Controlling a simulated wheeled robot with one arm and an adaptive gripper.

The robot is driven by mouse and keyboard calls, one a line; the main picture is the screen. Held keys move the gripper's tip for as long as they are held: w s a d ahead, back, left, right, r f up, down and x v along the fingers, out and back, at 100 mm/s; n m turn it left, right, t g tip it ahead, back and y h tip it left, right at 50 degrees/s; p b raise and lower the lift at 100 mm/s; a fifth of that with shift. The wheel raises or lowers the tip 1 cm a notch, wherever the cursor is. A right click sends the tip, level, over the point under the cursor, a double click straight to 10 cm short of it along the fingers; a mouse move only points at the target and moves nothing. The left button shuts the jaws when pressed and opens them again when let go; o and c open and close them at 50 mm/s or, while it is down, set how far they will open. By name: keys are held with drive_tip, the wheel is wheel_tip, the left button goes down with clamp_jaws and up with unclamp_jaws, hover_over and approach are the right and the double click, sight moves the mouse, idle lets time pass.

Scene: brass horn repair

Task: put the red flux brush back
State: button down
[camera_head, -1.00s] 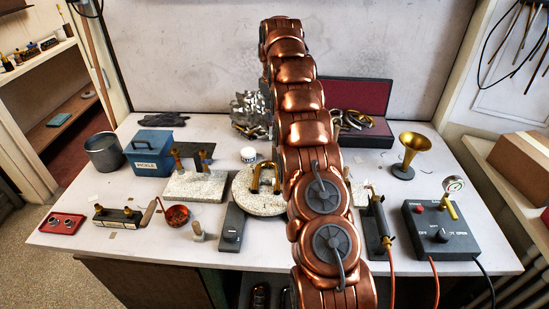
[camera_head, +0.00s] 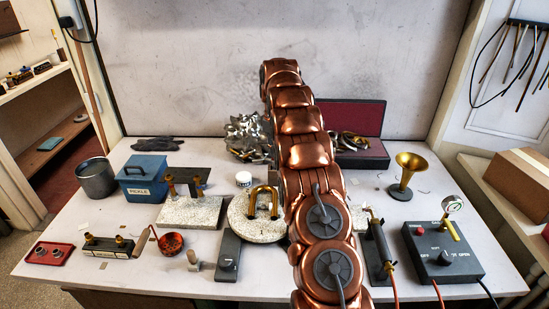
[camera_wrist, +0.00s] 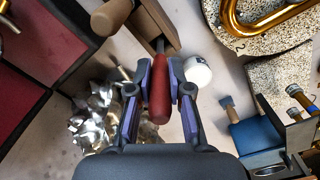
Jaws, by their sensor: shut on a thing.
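The red flux brush shows in the wrist view as a red handle (camera_wrist: 159,95) between my gripper's (camera_wrist: 160,84) two purple-grey fingers, which are shut on it. The handle's rounded end points toward my palm. Its far end reaches a brown block (camera_wrist: 152,22) with a dark slot or strip; I cannot tell whether it is in, on or above it. The bristles are not visible. In the head view my own copper arm hides the gripper and the brush.
A white jar (camera_wrist: 197,70) is close beside the right finger. Crumpled silvery metal (camera_wrist: 98,118) lies to the left. The round stone slab (camera_head: 240,230) with bent brass tubes, the blue pickle box (camera_head: 147,180) and the brass bell (camera_head: 410,165) stand around on the bench.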

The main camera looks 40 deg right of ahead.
sight(274, 160)
drive_tip(key=shift+f+p, duration=0.6)
drive_tip(key=shift+f, duration=1.5)
drive_tip(key=shift+f, duration=0.1)
drive_tip(key=c, duration=1.1)
unclamp_jaws()
drive_tip(key=shift+r+b, duration=1.25)
drive_tip(key=shift+r, duration=2.4)
wheel_tip(274, 160, up, 2)
drive_tip(key=shift+r, duration=0.1)
drive_tip(key=shift+r+p, duration=1.4)
drive_tip(key=shift+p, duration=0.05)
